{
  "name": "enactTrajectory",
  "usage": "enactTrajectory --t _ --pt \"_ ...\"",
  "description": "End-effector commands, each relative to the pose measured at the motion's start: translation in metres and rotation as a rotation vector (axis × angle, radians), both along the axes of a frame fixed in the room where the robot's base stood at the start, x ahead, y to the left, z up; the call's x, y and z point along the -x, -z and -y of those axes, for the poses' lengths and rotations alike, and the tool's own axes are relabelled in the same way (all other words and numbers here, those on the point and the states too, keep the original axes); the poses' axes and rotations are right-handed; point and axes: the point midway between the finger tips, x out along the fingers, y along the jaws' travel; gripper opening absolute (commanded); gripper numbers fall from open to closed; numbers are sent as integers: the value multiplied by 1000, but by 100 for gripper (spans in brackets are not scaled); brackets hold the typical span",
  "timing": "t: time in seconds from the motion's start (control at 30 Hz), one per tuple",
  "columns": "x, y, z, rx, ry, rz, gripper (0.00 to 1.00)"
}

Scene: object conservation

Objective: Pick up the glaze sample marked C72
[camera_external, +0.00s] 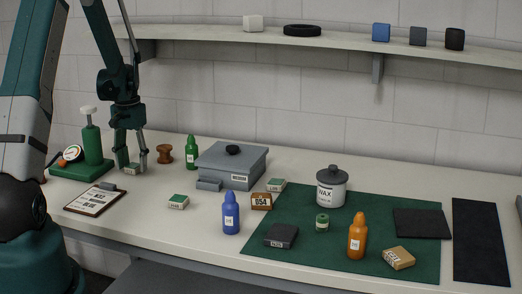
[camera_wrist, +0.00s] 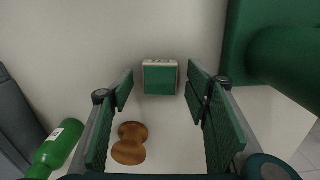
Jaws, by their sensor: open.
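A small block with a green top and a pale edge (camera_wrist: 160,79) lies on the table ahead of my gripper in the wrist view, centred between the fingers. Its edge has dark characters that I cannot read surely. In the external view this block (camera_external: 132,169) sits between my fingertips, partly hidden. My gripper (camera_external: 130,162) is open and points down around it; a gap shows on both sides in the wrist view. Two similar green-topped blocks, one at front (camera_external: 178,202) and one by the grey box (camera_external: 276,185), have marks too small to read.
A green pump-like device (camera_external: 92,145) stands close left of my gripper. A brown spool (camera_external: 164,154) and green bottle (camera_external: 192,152) stand close right. A grey lidded box (camera_external: 232,165), clipboard (camera_external: 96,199) and blue bottle (camera_external: 231,214) are nearby.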

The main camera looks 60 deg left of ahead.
Motion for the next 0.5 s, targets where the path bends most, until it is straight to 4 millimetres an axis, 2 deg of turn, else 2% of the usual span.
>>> enactTrajectory --t 0.37,0.5 --pt "0 0 0 0 0 0 48" --pt "0 0 0 0 0 0 32"
